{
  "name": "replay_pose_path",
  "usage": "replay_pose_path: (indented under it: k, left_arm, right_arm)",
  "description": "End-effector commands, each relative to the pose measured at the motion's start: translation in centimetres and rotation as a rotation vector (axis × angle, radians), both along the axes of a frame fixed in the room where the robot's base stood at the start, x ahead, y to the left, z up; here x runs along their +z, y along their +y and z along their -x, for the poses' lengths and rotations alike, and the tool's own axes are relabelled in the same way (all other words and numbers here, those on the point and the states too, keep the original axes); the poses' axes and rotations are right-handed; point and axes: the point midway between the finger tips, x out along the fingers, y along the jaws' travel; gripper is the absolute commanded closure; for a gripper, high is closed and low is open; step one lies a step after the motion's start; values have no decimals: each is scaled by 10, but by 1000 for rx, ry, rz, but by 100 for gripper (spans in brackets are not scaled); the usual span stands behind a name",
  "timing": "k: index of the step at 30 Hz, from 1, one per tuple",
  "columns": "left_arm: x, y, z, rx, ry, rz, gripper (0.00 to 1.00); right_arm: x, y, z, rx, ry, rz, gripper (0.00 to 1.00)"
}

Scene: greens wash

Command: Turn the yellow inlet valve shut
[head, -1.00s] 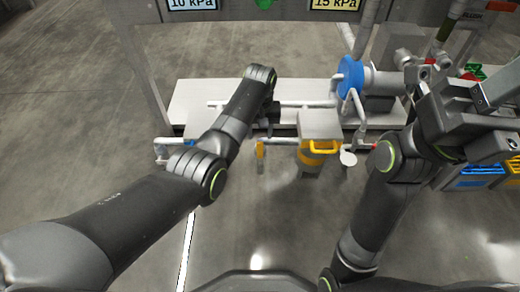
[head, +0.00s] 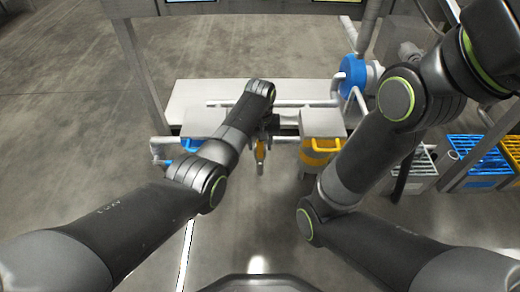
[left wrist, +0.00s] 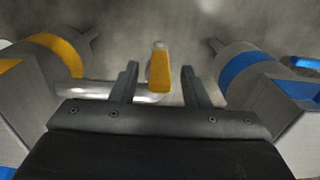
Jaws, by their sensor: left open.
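The yellow inlet valve handle (left wrist: 160,70) shows in the left wrist view, on a metal pipe (left wrist: 110,91). It stands between the two open fingers of my left gripper (left wrist: 161,78), with a gap on both sides. In the head view the yellow handle (head: 260,150) sits just below my left gripper (head: 264,130), on the pipe run in front of the bench. The handle points across the pipe, toward me. My right gripper is outside the head view; only its arm shows.
A yellow-banded unit (head: 321,150) stands right of the valve, and a blue-banded one (left wrist: 245,70) shows in the left wrist view. A blue pump (head: 352,76) is at the back. Blue crates (head: 480,165) stand at the right. The floor in front is clear.

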Motion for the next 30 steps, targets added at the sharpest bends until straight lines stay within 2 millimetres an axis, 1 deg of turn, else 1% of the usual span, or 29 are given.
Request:
replay_pose_path:
  k: [1, 4, 8, 16, 17, 26, 30]
  left_arm:
    - [-11, 0, 0, 0, 1, -1, 58]
    - [-17, 0, 0, 0, 2, -1, 58]
    - [-20, 0, 0, 0, 1, -1, 58]
    - [-20, 0, 0, 0, 1, 0, 58]
    - [-20, 0, 0, 0, 1, 0, 60]
    - [-20, 0, 0, 0, 1, -1, 99]
    - [-20, 0, 0, 0, 1, -1, 100]
  right_arm:
    - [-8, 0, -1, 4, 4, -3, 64]
    - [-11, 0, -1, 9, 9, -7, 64]
    - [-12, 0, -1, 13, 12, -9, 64]
    - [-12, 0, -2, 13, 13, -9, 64]
    - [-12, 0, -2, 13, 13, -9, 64]
    - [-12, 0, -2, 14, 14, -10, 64]
    - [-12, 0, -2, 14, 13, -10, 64]
